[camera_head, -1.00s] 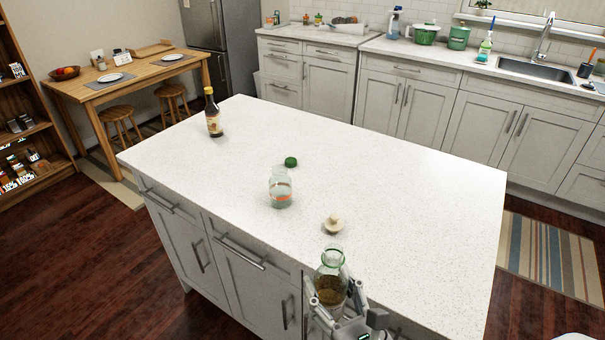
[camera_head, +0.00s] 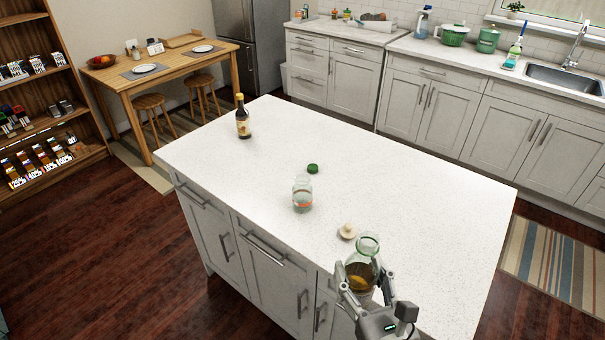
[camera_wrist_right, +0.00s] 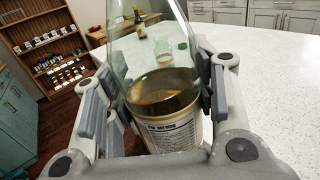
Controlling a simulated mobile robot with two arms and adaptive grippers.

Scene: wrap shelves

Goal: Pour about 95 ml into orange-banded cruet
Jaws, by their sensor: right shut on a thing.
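The orange-banded cruet (camera_head: 302,198) is a clear glass vessel standing upright on the white island countertop (camera_head: 430,190). It also shows in the right wrist view (camera_wrist_right: 163,58), beyond the held bottle. My right gripper (camera_head: 362,284) is shut around a clear glass bottle (camera_head: 366,246) with brown liquid in its lower part. The right wrist view shows a printed label on this bottle (camera_wrist_right: 172,132), between the fingers (camera_wrist_right: 158,88). In the head view it is near the island's front edge, right of the cruet and apart from it. The bottle leans slightly. My left gripper is out of view.
A beige stopper (camera_head: 347,231) lies between the cruet and the held bottle. A green lid (camera_head: 313,168) lies behind the cruet. A dark sauce bottle (camera_head: 243,118) stands at the island's far left. The right half of the countertop is clear.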

